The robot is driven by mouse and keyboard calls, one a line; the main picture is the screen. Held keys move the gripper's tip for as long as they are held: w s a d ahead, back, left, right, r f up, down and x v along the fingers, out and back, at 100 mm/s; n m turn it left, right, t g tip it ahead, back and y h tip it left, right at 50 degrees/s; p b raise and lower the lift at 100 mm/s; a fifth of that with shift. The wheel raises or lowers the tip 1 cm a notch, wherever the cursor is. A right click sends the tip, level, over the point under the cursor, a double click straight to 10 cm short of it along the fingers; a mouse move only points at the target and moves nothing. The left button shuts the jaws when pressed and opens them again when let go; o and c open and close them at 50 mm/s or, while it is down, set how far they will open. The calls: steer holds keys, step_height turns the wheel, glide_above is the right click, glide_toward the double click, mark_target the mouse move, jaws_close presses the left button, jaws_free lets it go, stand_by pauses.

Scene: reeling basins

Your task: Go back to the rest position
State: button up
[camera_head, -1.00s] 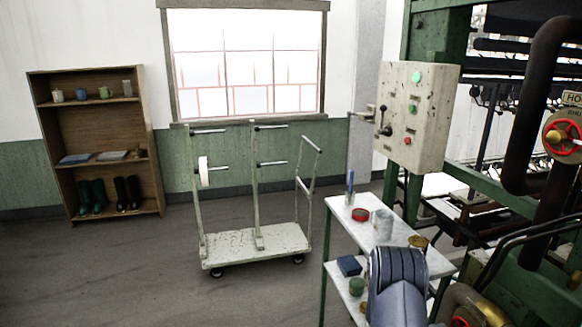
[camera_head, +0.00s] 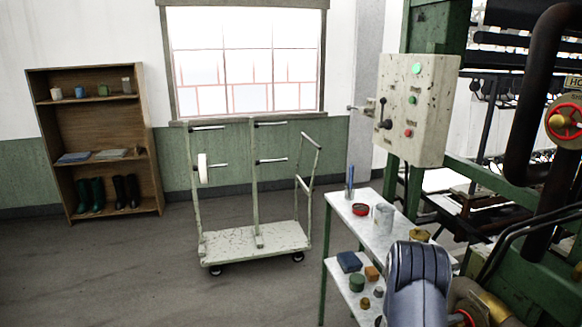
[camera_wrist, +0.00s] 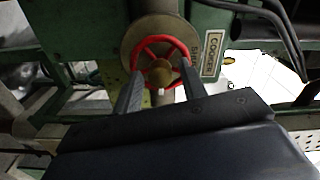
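My gripper (camera_wrist: 160,92) shows in the wrist view as two dark fingers standing apart, with nothing held between them. A red handwheel (camera_wrist: 143,55) with a brass hub lies beyond the fingertips, seen between them. It looks clear of the fingers, though the exact distance is hard to tell. In the head view my grey-blue arm link stands at the lower right, in front of the small shelf table. My gripper's fingers are not visible there.
A shelf table (camera_head: 378,239) carries a red tin (camera_head: 360,210), a mug (camera_head: 383,218) and small items close to my arm. A trolley (camera_head: 255,243) stands left; the floor (camera_head: 110,270) there is clear.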

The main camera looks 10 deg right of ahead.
steer(key=m+b, duration=0.7)
steer(key=a+m+b, duration=0.1)
steer(key=m+b, duration=0.5)
steer(key=m, duration=0.1)
steer(key=m+b, duration=0.6)
steer(key=b, duration=0.1)
steer(key=shift+a+m+b, duration=0.35)
steer(key=shift+a+m, duration=0.05)
steer(key=shift+s+a, duration=0.15)
steer(key=shift+a, duration=0.5)
